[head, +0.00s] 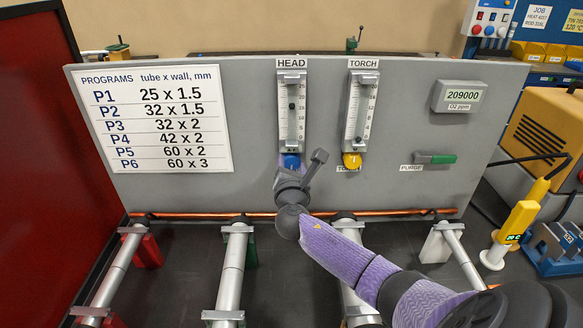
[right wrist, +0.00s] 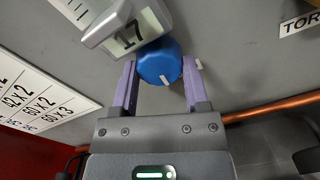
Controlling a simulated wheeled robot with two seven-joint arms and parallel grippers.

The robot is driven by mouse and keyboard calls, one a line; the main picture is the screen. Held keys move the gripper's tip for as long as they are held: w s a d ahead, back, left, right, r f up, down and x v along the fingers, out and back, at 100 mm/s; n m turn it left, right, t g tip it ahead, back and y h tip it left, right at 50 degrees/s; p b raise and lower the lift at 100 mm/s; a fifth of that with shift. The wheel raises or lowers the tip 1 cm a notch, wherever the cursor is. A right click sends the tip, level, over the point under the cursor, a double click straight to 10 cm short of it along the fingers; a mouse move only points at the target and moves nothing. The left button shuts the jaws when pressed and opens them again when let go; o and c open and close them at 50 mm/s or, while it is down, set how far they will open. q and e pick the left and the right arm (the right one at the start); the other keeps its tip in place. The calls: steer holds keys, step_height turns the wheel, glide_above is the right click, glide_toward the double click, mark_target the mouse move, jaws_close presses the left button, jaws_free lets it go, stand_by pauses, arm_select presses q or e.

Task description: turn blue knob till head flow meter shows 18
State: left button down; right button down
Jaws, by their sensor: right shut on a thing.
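The blue knob (head: 291,161) is at the foot of the HEAD flow meter (head: 291,105) on the grey panel. The meter's dark float sits a little above the middle of its scale; its exact reading is too small to tell. My right gripper (head: 290,172) reaches up to the knob from below and partly covers it. In the right wrist view, the blue knob (right wrist: 160,65) is between the two purple fingers of my right gripper (right wrist: 159,77), which are shut on it. A white mark shows on the knob's right side. My left gripper is not in view.
The TORCH meter (head: 360,107) with its yellow knob (head: 351,160) is close on the right. A green-handled PURGE valve (head: 436,158) and an O2 display (head: 459,96) are further right. A programs chart (head: 153,119) hangs left.

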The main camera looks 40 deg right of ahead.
steer(key=shift+m, duration=0.8)
steer(key=shift+c, duration=0.4)
jaws_free()
steer(key=shift+s+a, duration=0.1)
steer(key=p+v, duration=0.1)
steer(key=v, duration=0.8)
steer(key=shift+s+a, duration=0.2)
steer(key=shift+s, duration=0.05)
